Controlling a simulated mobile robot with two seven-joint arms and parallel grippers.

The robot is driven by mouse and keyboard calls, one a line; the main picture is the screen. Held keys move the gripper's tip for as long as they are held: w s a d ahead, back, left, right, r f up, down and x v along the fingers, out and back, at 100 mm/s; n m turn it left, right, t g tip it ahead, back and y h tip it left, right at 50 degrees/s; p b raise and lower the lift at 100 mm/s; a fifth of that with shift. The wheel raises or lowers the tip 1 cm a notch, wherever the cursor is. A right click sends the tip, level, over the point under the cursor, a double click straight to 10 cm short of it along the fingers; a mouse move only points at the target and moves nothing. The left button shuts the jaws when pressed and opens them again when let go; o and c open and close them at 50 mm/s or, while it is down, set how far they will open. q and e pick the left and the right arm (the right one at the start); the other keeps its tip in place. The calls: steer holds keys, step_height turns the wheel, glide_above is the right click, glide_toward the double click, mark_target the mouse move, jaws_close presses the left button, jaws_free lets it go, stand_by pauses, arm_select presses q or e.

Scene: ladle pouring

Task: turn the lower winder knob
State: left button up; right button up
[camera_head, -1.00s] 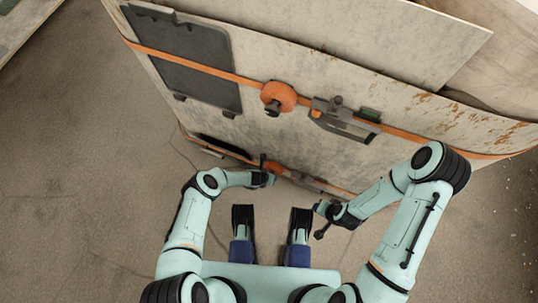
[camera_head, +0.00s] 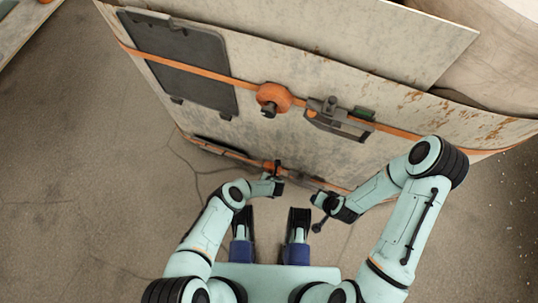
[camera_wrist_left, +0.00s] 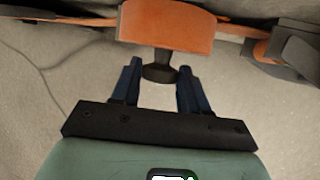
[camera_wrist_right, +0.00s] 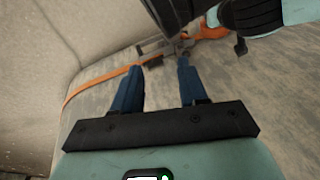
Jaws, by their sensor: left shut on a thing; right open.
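The lower winder, an orange drum (camera_wrist_left: 165,25) on the lower strap, fills the top of the left wrist view; in the head view it is a small orange patch (camera_head: 269,164), partly hidden. Its dark knob (camera_wrist_left: 160,68) points toward my left gripper (camera_wrist_left: 159,76). The knob sits between the two blue fingertips, and the gripper is shut on it. In the head view my left gripper (camera_head: 277,184) is low in front of the panel. My right gripper (camera_wrist_right: 160,70) is open with nothing between its fingers; in the head view it hangs at the panel's lower right (camera_head: 320,212).
The upper winder (camera_head: 272,98) sits on the upper orange strap (camera_head: 215,73). A grey ratchet device (camera_head: 338,120) is on its right, a dark plate (camera_head: 180,60) on its left. The pale panel (camera_head: 225,120) leans over open floor (camera_head: 70,180). A thin cable lies on the floor.

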arm_select(q)
steer(key=o, duration=1)
steer(key=shift+p+v, duration=4.05)
steer(key=shift+v, duration=2.65)
arm_select(e)
steer(key=s+a+r+g+y, duration=0.1)
steer(key=s+a+r+g, duration=0.2)
steer(key=s+r, duration=0.6)
steer(key=shift+s+a+n+g+y, duration=0.3)
steer(key=shift+s+a+n, duration=0.1)
steer(key=shift+s+a, duration=0.65)
